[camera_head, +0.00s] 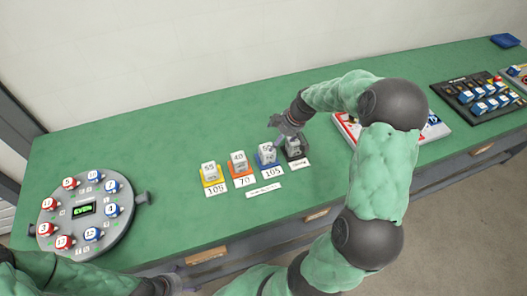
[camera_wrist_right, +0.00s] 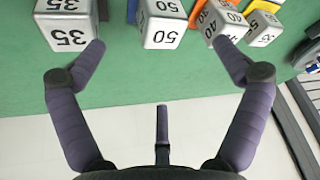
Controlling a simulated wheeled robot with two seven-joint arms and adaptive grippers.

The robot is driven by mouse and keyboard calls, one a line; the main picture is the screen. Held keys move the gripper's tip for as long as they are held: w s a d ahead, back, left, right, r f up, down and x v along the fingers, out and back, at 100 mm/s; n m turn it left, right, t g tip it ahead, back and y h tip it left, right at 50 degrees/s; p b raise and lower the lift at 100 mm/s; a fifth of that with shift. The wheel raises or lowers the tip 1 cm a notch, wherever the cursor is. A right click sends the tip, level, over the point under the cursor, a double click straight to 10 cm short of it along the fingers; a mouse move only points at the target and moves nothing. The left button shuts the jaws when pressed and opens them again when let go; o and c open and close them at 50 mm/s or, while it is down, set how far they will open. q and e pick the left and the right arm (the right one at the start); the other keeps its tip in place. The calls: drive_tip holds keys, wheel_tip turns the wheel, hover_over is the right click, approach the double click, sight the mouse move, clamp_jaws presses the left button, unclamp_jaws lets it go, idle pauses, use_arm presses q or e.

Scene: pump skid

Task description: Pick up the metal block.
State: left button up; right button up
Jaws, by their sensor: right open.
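Several metal blocks with printed numbers stand in a row on coloured pads on the green bench. In the head view they are a block on yellow (camera_head: 209,170), a block marked 40 on orange (camera_head: 238,160), a block on blue (camera_head: 267,152) and one on a dark pad (camera_head: 294,147). My right gripper (camera_head: 284,132) is open and empty behind the blue and dark pads. In the wrist view, blocks marked 35 (camera_wrist_right: 67,27) and 50 (camera_wrist_right: 162,24) lie beyond the open fingertips (camera_wrist_right: 160,44). My left gripper (camera_head: 165,284) is partly visible at the bottom edge.
A round grey device (camera_head: 85,243) with red and blue numbered knobs stands at the left of the bench. White label cards (camera_head: 264,191) lie before the blocks. A black tray (camera_head: 478,98) of blue pieces and a blue dish (camera_head: 505,41) are at the right.

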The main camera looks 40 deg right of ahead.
sight(267, 150)
drive_tip(key=x, duration=0.5)
drive_tip(key=shift+b, duration=0.35)
drive_tip(key=shift+w+a+f, duration=0.1)
drive_tip(key=shift+a+f, duration=0.1)
drive_tip(key=shift+f, duration=0.25)
drive_tip(key=b+x, duration=0.1)
drive_tip(key=x, duration=0.3)
drive_tip(key=shift+w+a+f, duration=0.1)
drive_tip(key=shift+a, duration=0.1)
drive_tip(key=c, duration=1.6)
drive_tip(key=shift+c, duration=0.2)
